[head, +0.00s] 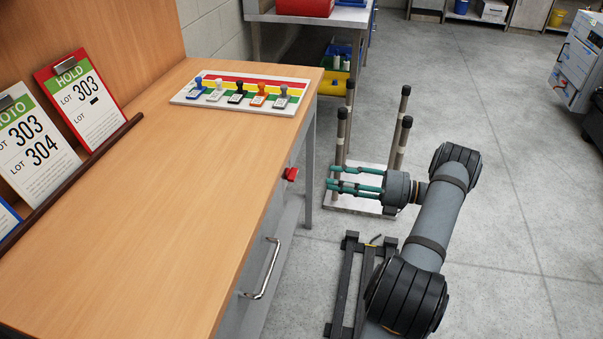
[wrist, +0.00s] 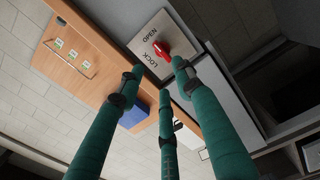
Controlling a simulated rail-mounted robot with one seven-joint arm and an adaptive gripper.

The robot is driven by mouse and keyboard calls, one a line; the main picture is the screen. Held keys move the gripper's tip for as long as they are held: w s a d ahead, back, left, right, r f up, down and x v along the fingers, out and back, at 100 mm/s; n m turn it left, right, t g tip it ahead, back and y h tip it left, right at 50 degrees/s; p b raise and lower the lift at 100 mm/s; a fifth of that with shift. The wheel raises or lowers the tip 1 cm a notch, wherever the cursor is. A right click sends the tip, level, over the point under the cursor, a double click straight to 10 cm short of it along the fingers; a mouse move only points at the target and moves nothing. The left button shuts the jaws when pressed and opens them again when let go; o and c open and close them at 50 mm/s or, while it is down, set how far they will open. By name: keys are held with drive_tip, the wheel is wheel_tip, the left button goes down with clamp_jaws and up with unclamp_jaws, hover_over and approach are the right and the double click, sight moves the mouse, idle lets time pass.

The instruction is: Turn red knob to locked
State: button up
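The red knob (head: 290,174) sits on the side face of the wooden-topped bench, below the top edge. In the wrist view the red knob (wrist: 161,51) is on a pale plate (wrist: 144,42) printed OPEN and LOCK. I cannot tell clearly which word it points at. My gripper (head: 331,178) has green fingers, reaching left toward the knob with a gap between. In the wrist view my gripper (wrist: 158,78) has its fingers spread and empty, with one fingertip appearing close beside the knob.
A metal handle (head: 265,268) sticks out from the bench front nearer me. A stand with upright posts (head: 341,135) is behind my gripper, and a dark frame (head: 345,285) lies on the floor below. A stamp board (head: 247,92) rests on the bench top.

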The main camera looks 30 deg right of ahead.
sight(296, 174)
drive_tip(key=p+x, duration=0.1)
drive_tip(key=x, duration=0.9)
drive_tip(key=shift+w+a, duration=0.1)
drive_tip(key=shift+w, duration=0.05)
drive_tip(key=shift+c, duration=1)
clamp_jaws()
